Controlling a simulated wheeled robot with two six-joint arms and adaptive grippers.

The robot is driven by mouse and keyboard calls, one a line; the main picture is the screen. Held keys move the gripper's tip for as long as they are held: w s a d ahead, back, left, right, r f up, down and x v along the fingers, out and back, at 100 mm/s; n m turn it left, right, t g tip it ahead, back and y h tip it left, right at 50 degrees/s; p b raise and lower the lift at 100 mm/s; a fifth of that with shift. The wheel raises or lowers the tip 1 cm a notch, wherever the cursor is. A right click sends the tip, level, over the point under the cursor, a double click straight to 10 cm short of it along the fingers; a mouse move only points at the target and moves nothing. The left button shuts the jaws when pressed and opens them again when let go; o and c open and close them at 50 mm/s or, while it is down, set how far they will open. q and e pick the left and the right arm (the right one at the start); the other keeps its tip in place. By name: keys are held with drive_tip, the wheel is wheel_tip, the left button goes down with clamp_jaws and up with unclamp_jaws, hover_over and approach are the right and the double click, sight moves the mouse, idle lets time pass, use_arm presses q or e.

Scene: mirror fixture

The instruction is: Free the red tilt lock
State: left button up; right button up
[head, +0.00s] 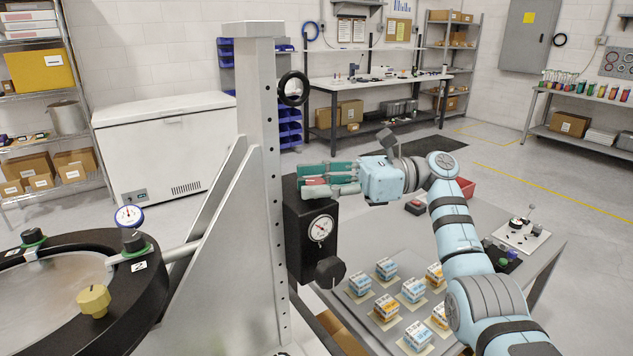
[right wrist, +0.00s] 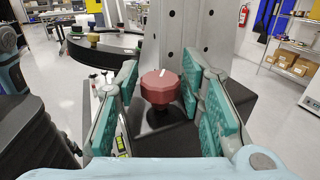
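The red tilt lock is a faceted red knob with a white mark, on top of a black block (head: 297,235). In the right wrist view the red knob (right wrist: 160,87) stands between the fingers of my right gripper (right wrist: 160,76). The fingers are open, one on each side, with gaps to the knob. In the head view my right gripper (head: 328,178) is over the block's top, and its green-padded fingers hide most of the red knob (head: 313,182). The block carries a dial gauge (head: 320,228) and a black knob (head: 330,271). My left gripper is not in view.
The grey upright column (head: 258,130) stands directly beside the block. At left is the round mirror mount (head: 130,300) with a yellow knob (head: 93,298), green-collared knobs and a blue dial (head: 130,216). A grey table (head: 480,235) with several small boxes lies below my right arm.

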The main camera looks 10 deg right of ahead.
drive_tip(key=shift+o, duration=0.5)
drive_tip(key=shift+r, duration=0.1)
drive_tip(key=d, duration=0.7)
drive_tip(key=shift+d, duration=0.25)
